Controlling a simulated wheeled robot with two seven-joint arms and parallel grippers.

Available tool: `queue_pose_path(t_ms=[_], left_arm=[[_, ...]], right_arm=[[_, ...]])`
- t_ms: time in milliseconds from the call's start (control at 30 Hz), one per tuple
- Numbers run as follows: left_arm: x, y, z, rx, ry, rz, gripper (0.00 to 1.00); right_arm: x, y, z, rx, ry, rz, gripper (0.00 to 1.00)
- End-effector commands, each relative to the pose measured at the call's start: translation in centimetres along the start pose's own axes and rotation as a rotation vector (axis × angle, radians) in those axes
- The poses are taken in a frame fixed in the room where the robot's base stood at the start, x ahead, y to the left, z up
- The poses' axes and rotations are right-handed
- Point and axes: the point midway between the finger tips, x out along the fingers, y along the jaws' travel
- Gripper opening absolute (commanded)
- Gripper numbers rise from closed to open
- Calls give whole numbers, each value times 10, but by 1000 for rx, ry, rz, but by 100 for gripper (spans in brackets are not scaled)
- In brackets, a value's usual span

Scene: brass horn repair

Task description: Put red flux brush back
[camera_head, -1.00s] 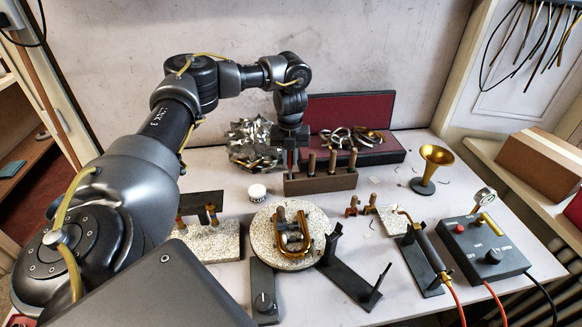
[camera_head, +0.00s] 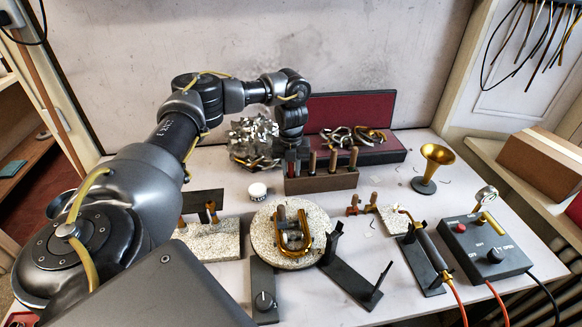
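My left gripper (camera_head: 291,153) points down at the left end of the brown wooden brush rack (camera_head: 322,182), behind the work table's middle. A narrow red piece, the red flux brush (camera_head: 291,168), shows at its fingertips, and the fingers appear closed on it. The brush stands about upright at the rack's left end; its lower end is hidden, so I cannot tell how deep it sits. Several brushes with wooden handles (camera_head: 333,160) stand upright in the rack to the right of the gripper. My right gripper is out of view.
A crumpled silvery heap (camera_head: 252,140) lies just left of the gripper, and an open red-lined case (camera_head: 350,108) stands behind the rack. A white jar (camera_head: 257,191) is front left. A round stone pad (camera_head: 268,247) holds a brass U-tube. A brass bell (camera_head: 435,158) stands right.

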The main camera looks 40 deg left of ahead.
Motion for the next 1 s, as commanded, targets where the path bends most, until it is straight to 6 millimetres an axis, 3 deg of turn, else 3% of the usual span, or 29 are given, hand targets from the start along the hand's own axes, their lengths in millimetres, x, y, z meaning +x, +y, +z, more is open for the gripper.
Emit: queue_pose_path(t_ms=[100, 433, 1000], left_arm=[[0, 0, 0, 0, 0, 0, 38], [-6, 0, 0, 0, -1, -1, 38], [-110, -1, 1, 0, -3, -1, 38]], right_arm=[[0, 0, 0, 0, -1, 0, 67], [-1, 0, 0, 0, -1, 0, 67], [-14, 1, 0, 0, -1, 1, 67]])
